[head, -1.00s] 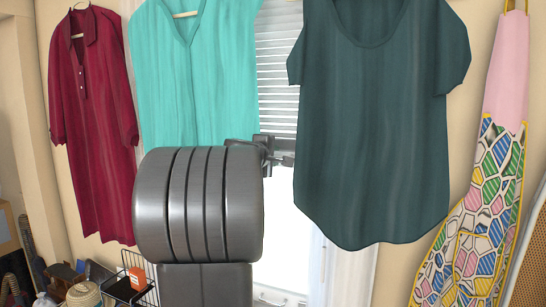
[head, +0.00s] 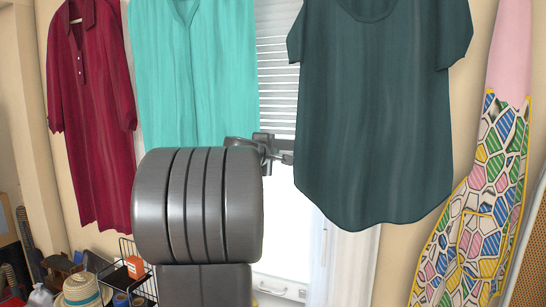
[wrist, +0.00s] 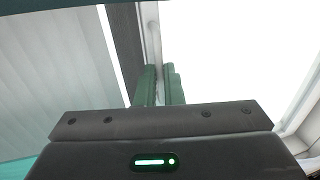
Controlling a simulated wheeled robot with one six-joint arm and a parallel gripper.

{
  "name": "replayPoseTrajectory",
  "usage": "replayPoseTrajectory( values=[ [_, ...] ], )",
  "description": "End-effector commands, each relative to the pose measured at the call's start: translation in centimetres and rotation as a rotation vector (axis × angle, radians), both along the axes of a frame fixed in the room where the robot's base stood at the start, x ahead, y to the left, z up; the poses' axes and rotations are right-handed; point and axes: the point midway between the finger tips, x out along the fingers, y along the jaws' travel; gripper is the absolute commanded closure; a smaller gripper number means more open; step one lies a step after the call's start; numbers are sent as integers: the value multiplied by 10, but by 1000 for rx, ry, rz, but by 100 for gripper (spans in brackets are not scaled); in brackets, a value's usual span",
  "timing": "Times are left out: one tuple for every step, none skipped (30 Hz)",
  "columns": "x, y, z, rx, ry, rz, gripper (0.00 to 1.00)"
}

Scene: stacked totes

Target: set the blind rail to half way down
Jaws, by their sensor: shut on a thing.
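The grey slatted blind (head: 278,88) hangs over the window between a turquoise and a dark green garment. In the wrist view its slats (wrist: 60,75) fill the left, edged by the dark blind rail (wrist: 125,45). My gripper (head: 287,158) is at the blind's lower edge, mostly hidden behind my own arm in the head view. In the wrist view its green fingers (wrist: 159,88) are close together beside the rail, shut on it. The exact contact is hidden.
The turquoise shirt (head: 190,80) and dark green shirt (head: 380,110) hang close on either side of my gripper. A dark red shirt (head: 95,120) and patterned apron (head: 475,200) hang farther out. Bright window glass (head: 285,220) shows below the blind. A wire rack (head: 130,270) stands lower left.

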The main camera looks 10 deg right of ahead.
Motion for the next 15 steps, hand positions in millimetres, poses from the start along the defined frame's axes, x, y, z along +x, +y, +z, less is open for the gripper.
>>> replayPoseTrajectory(
  values=[
    [0,0,-22,1,0,0,100],
    [0,0,-28,1,0,0,100],
    [0,0,-36,1,0,0,100],
    [0,0,-41,1,0,0,100],
    [0,0,-47,1,0,0,100],
    [0,0,-55,1,1,0,100],
    [0,0,-60,1,1,0,100],
    [0,0,-66,1,1,0,100],
    [0,0,-73,1,1,0,100],
    [0,0,-79,1,1,0,100],
    [0,0,-85,1,0,0,100],
    [0,0,-92,1,0,0,100],
    [0,0,-98,1,0,0,100],
    [0,0,-104,1,0,0,100],
    [0,0,-111,1,0,0,100]
  ],
)
